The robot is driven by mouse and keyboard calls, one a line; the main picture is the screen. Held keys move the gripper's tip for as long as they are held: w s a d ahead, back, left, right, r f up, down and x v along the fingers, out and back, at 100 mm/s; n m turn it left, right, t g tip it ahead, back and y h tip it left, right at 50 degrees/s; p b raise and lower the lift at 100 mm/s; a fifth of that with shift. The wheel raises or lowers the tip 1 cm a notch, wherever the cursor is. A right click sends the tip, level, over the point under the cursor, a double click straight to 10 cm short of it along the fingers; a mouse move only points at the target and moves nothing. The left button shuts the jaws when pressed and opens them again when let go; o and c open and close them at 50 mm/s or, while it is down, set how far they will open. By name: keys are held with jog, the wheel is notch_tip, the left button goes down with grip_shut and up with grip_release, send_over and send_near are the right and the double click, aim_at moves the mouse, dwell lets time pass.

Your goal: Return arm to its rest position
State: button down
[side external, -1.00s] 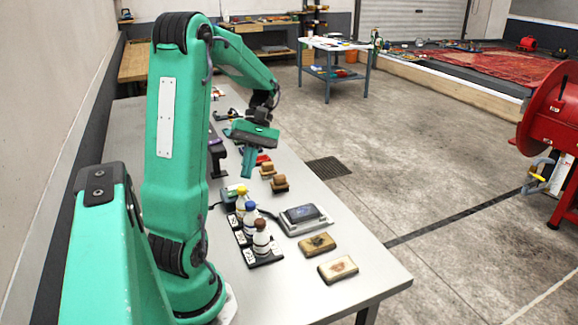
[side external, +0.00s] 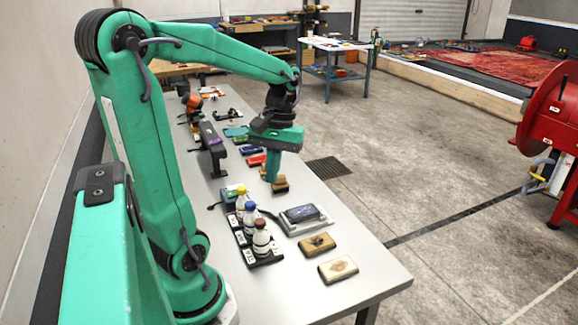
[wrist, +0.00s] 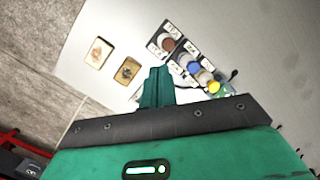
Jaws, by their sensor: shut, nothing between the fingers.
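My gripper (side external: 271,172) is shut and empty, pointing down above the steel table (side external: 370,275) in the side external view. Its fingertips appear just in front of the small brown brush blocks, partly hiding them; I cannot tell the gap.
A black rack with capped bottles (side external: 261,238) stands near my arm. Beside it are a scale with a dark block (side external: 302,214) and two tan blocks (side external: 338,269) (side external: 317,243). A purple-topped stand (side external: 212,143) is farther back. The front table corner is clear.

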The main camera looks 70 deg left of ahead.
jog(key=d+r+m+t+y, duration=0.1)
jog(key=d+r+m+t, duration=0.2)
jog(key=d+m+t, duration=0.4)
jog(key=shift+d+m+t, duration=0.3)
jog(key=shift+d+m, duration=1.6)
jog(key=shift+d, duration=0.85)
